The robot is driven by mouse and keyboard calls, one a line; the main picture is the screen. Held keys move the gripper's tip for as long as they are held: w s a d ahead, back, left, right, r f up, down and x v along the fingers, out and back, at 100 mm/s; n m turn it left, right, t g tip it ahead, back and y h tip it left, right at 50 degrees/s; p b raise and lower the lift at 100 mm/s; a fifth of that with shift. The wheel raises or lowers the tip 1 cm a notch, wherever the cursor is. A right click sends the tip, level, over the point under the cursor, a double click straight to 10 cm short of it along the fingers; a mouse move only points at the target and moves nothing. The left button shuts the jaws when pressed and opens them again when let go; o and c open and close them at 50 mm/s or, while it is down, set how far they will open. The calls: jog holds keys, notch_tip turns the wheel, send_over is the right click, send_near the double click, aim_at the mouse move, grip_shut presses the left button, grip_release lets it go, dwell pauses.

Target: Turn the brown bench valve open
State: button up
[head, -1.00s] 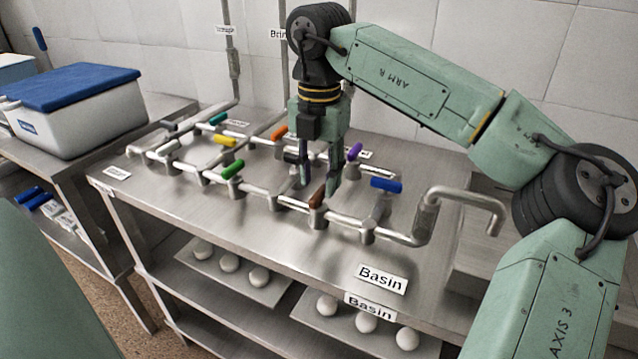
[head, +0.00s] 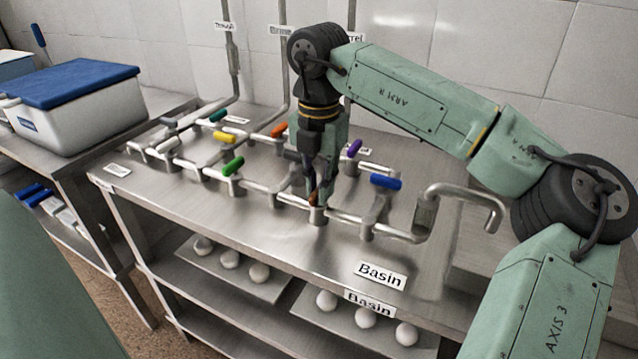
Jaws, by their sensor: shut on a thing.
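The brown valve handle (head: 313,197) sits on the front pipe of the bench, left of the blue-handled valve. My gripper (head: 315,190) is down at this handle from above, its fingers shut on it. The fingers hide most of the handle, and I cannot tell its exact angle.
Close by stand valves with blue (head: 385,182), purple (head: 354,148), green (head: 232,166), orange (head: 277,130) and yellow (head: 225,138) handles. A bent spout (head: 465,192) rises at the right. The bench front (head: 310,255) by the Basin label (head: 381,276) is clear.

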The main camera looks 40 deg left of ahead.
grip_shut()
jog(key=shift+n, duration=0.5)
jog(key=n, duration=0.3)
jog(key=shift+n, duration=0.4)
jog(key=n, duration=0.4)
jog(key=shift+r+n, duration=0.1)
jog(key=shift+n, duration=0.2)
jog(key=n, duration=0.4)
jog(key=n+p, duration=0.1)
jog(key=n, duration=0.3)
jog(key=shift+n, duration=0.4)
jog(key=o, duration=0.7)
grip_release()
